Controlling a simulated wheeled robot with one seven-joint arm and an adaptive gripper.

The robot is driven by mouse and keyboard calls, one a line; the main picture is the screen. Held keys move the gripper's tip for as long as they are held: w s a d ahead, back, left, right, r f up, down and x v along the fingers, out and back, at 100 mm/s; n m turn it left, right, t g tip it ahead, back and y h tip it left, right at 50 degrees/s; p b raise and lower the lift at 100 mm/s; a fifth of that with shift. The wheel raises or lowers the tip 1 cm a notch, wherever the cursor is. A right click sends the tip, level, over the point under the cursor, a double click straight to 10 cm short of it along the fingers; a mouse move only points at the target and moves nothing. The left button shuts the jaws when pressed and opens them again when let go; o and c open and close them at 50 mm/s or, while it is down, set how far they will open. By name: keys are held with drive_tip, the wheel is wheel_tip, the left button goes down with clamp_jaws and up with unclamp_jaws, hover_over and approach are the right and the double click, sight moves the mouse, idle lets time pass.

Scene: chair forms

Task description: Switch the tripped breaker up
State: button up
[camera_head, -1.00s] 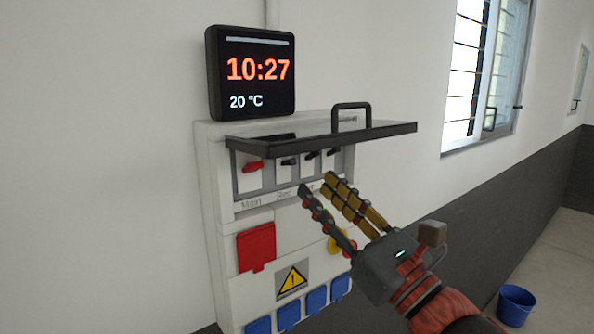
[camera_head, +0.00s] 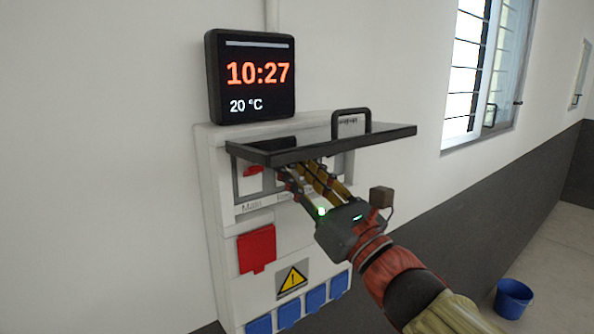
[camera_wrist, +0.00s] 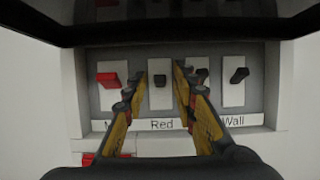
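The breaker panel (camera_head: 225,185) is a white wall box with a row of switches under a raised dark cover (camera_head: 340,142). In the wrist view the red main switch (camera_wrist: 108,80) is at left. The black lever labelled Red (camera_wrist: 160,80) is in the centre, with a third black lever (camera_wrist: 201,75) and the Wall lever (camera_wrist: 239,75) to its right. I cannot tell for sure which one is tripped. My gripper (camera_head: 293,170) is open under the cover. Its fingers (camera_wrist: 160,77) straddle the Red lever in view; contact is unclear. In the head view my fingers hide most black levers.
The raised cover juts out just above my fingers. A red socket lid (camera_head: 256,250) and several blue sockets (camera_head: 314,299) are lower on the box. A clock (camera_head: 252,76) hangs above. A blue bucket (camera_head: 513,301) stands on the floor at right.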

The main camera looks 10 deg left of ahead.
drive_tip(key=c, duration=0.6)
clamp_jaws()
drive_tip(key=shift+r, duration=0.1)
drive_tip(key=r+g+h+p, duration=0.1)
drive_tip(key=p, duration=0.5)
drive_tip(key=shift+g+h, duration=0.4)
drive_tip(key=shift+p, duration=0.3)
drive_tip(key=shift+f, duration=0.1)
drive_tip(key=o, duration=0.7)
unclamp_jaws()
